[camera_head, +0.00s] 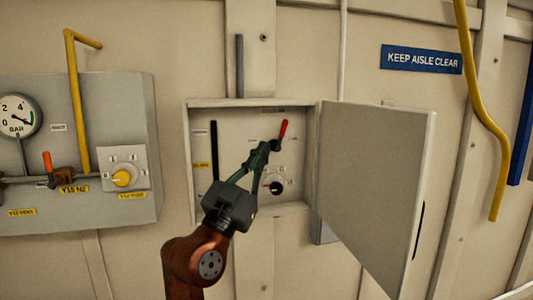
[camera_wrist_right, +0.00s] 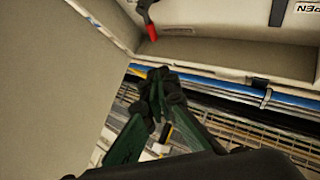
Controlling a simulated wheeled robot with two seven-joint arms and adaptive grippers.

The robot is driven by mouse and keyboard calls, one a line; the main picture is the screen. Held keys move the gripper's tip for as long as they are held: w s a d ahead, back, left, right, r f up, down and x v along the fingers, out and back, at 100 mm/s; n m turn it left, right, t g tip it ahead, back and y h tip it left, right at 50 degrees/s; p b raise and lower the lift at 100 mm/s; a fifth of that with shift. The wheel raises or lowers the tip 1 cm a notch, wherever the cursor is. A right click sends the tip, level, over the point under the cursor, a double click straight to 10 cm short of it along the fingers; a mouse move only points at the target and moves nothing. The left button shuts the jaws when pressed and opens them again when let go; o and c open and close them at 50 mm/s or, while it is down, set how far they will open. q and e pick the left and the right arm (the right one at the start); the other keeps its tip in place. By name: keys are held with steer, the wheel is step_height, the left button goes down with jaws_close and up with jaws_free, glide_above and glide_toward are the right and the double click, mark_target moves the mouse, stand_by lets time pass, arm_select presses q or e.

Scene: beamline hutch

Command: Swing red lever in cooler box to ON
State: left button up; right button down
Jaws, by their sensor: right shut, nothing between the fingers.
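The cooler box (camera_head: 205,101) is a shallow wall box with its door (camera_head: 374,185) swung open to the right. The red lever (camera_head: 284,129) is in its upper right part and leans slightly right of upright. It also shows at the top of the right wrist view (camera_wrist_right: 152,33). My right gripper (camera_head: 268,147) reaches into the box opening from below, shut and empty. Its fingertips are just below and left of the lever, apparently apart from it. In the right wrist view the gripper (camera_wrist_right: 162,76) is closed at the tips. My left gripper is not in view.
Below the lever is a black knob (camera_head: 276,187) on a dial. A grey panel (camera_head: 120,95) on the left carries a gauge (camera_head: 17,116), an orange-handled valve (camera_head: 48,162) and a yellow knob (camera_head: 122,178). The open door bounds the space to the right.

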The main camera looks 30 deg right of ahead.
mark_target(286, 124)
steer(key=w+d+r+p, duration=0.1)
steer(key=d, duration=0.1)
steer(key=w+d+r+p, duration=0.1)
steer(key=w+d, duration=0.1)
steer(key=d, duration=0.1)
steer(key=w+d+r+p, duration=0.1)
steer(key=w+d, duration=0.1)
steer(key=d, duration=0.1)
steer(key=shift+w, duration=0.25)
steer(key=shift+a, duration=0.1)
steer(key=shift+s+g, duration=0.1)
steer(key=shift+g, duration=0.2)
